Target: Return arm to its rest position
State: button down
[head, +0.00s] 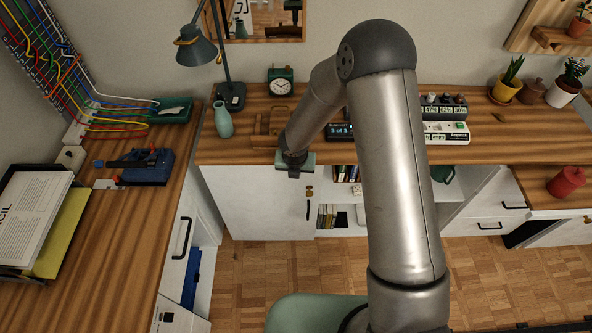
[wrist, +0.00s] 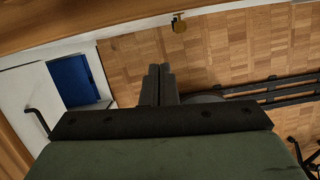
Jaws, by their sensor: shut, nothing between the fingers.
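My gripper (head: 293,173) hangs at the end of my arm in front of the desk's front edge, left of the middle in the head view. Its fingers point down toward the floor. In the wrist view the two dark fingers (wrist: 159,85) are together with nothing between them. The wooden desk (head: 360,148) lies just behind the gripper. My grey arm covers part of the desk and shelf in the head view.
A teal vase (head: 223,119), a clock (head: 281,81) and a desk lamp (head: 197,47) stand on the desk. A white cabinet (head: 258,200) is below the gripper. A red canister (head: 566,182) is at right. The parquet floor (head: 300,262) is open.

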jog(key=s+d+r+m+h+b, duration=0.1)
jog(key=s+d+r+m, duration=0.2)
jog(key=d+r+m, duration=0.6)
jog(key=s+d+r+m+h, duration=0.2)
jog(key=s+d+r+m, duration=0.3)
jog(key=r+m, duration=0.4)
jog(key=s+d+r+m+y, duration=0.1)
jog(key=s+r+m, duration=0.1)
jog(key=s+m, duration=0.3)
jog(key=s+d+r+m+g+y+b, duration=0.1)
jog(key=s+r+m, duration=0.2)
jog(key=s+m, duration=0.3)
jog(key=s+d+r+m+y, duration=0.1)
jog(key=s+d+r+m, duration=0.1)
jog(key=s+m, duration=0.4)
jog(key=shift+s+r+m+g, duration=0.3)
jog(key=shift+r+g, duration=0.1)
jog(key=shift+r, duration=0.35)
